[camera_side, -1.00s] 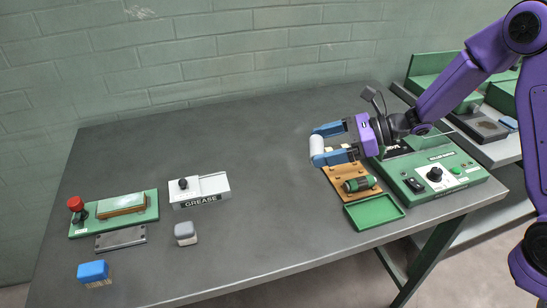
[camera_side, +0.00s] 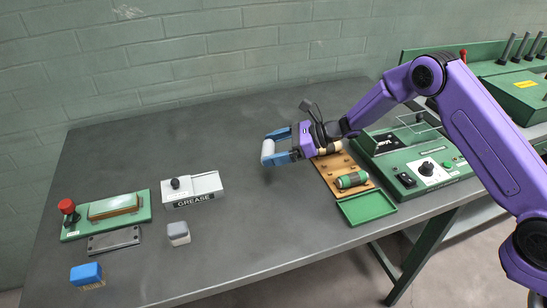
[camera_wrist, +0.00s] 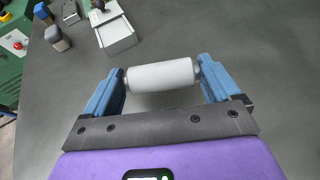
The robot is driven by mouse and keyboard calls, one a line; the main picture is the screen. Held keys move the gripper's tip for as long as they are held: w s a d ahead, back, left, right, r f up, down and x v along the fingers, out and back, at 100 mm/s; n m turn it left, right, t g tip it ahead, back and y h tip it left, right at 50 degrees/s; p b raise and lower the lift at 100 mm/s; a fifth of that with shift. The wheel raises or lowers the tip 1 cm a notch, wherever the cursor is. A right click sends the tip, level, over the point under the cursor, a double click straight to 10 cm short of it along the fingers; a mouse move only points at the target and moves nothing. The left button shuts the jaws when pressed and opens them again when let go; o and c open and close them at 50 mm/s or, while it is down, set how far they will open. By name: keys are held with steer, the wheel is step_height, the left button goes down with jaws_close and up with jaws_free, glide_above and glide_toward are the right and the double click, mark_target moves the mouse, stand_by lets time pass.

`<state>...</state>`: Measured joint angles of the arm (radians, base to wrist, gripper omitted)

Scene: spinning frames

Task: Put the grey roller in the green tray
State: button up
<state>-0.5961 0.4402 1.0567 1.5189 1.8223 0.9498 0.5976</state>
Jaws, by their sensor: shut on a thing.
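The light grey roller (camera_side: 267,151) is between the blue fingers of my gripper (camera_side: 272,147), off to the left of the wooden board. In the wrist view the roller (camera_wrist: 162,75) lies crosswise, with one finger of my gripper (camera_wrist: 160,78) at each end. My gripper is shut on it and appears to hold it above the table. The green tray (camera_side: 366,207) lies at the table's right front edge, to the right of my gripper and nearer the camera. The tray looks empty.
A wooden board (camera_side: 330,173) with a green-ended roller (camera_side: 352,180) lies behind the tray. A green control box (camera_side: 425,170) stands to its right. A white grease box (camera_side: 192,190), a grey-topped block (camera_side: 178,233) and a blue brush (camera_side: 87,275) are at left. The table's middle is clear.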

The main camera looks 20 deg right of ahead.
mark_target(275, 167)
steer(key=shift+w+a+f, duration=0.15)
steer(key=shift+w+f, duration=0.1)
steer(key=shift+f, duration=1.55)
steer(key=shift+f, duration=0.2)
steer(key=o, duration=0.9)
steer(key=shift+c, duration=0.2)
steer(key=shift+r, duration=0.15)
steer(key=shift+s+d+r, duration=0.1)
steer(key=shift+d+r, duration=0.05)
steer(key=shift+d, duration=0.1)
steer(key=v, duration=1.1)
steer(key=shift+s+d+r, duration=0.1)
steer(key=shift+d+r, duration=0.1)
